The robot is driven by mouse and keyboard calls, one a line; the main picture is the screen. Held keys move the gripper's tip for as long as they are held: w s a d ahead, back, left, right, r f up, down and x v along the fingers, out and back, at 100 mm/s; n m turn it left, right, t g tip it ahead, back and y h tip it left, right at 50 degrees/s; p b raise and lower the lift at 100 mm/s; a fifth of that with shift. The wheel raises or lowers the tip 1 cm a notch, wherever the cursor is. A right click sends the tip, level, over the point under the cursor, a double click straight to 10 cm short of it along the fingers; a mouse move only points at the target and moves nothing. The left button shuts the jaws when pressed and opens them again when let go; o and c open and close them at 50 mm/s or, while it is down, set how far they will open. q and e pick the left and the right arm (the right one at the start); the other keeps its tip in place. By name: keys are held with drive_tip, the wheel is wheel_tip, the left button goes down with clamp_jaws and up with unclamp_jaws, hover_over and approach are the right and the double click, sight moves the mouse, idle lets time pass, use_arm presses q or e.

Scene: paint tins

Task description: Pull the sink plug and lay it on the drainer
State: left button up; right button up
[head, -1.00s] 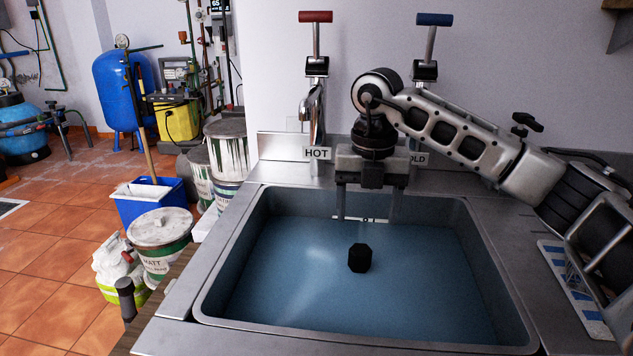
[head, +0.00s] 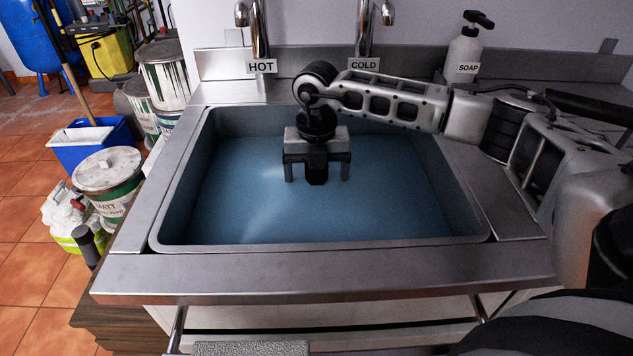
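The sink (head: 205,238) is a grey basin holding blue water. The plug (head: 317,170) shows as a small black block standing at the water in the middle of the sink. My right gripper (head: 317,177) points down over it, with one finger on each side. The fingers are apart and gaps show between them and the plug, so the gripper is open. The plug's lower part is hidden. The steel to the right of the sink (head: 500,212) is partly covered by my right arm; I cannot clearly make out the drainer there. My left gripper is not in view.
HOT (head: 259,35) and COLD (head: 365,25) taps stand behind the sink. A soap bottle (head: 463,52) stands at the back right. Paint tins (head: 108,180) and a blue bucket (head: 88,145) are at the left. The steel front edge (head: 320,275) is clear.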

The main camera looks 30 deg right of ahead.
drive_tip(key=shift+f, duration=0.7)
drive_tip(key=c, duration=1.2)
drive_tip(key=shift+r+p, duration=1.3)
drive_tip(key=shift+r, duration=0.3)
drive_tip(key=shift+r, duration=0.1)
drive_tip(key=shift+r+p, duration=1.55)
drive_tip(key=shift+r, duration=0.35)
